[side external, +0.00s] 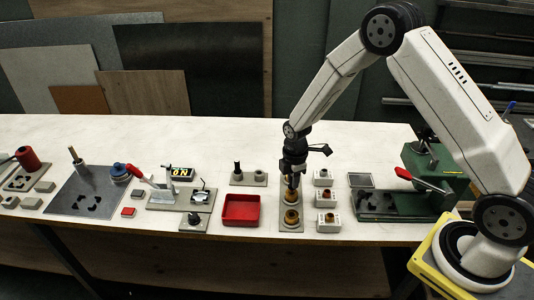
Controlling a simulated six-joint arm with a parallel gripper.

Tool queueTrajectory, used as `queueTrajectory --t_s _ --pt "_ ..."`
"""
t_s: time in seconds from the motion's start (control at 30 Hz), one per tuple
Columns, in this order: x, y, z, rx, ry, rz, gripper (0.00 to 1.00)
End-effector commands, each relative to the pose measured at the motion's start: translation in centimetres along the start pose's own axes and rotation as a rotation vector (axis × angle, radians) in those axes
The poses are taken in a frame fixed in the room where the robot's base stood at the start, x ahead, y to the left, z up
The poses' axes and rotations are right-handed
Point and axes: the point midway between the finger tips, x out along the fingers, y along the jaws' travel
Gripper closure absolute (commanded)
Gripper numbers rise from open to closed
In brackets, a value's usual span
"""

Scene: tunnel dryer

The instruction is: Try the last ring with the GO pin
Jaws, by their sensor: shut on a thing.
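A grey plate (285,229) holds a row of brass-coloured rings, with a near ring (292,217) and a middle one (291,198) in plain sight. My gripper (291,183) points down over the far end of this row, where it partly hides the far seat. It is shut on a slim dark thing that seems to be the GO pin; the jaws largely hide it, and I cannot tell whether its tip is inside a ring. A pin stand (248,181) to the left has a dark pin (237,167) upright in one seat and an empty-looking seat (259,174) beside it.
A red tray (240,209) lies to the left. A green fixture with a red handle (404,174) is further right. Clear table lies behind the row.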

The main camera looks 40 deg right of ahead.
Motion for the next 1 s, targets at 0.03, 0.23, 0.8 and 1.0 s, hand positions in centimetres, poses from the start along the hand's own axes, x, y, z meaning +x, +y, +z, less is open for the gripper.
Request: queueTrajectory --t_s 0.03,0.23,0.8,1.0 --pt "0.1 0.0 0.0 0.000 0.000 0.000 1.00" --pt "0.3 0.0 0.0 0.000 0.000 0.000 1.00" --pt "0.8 0.1 0.0 0.000 0.000 0.001 1.00" --pt "1.1 0.1 0.0 0.000 0.000 0.001 1.00"
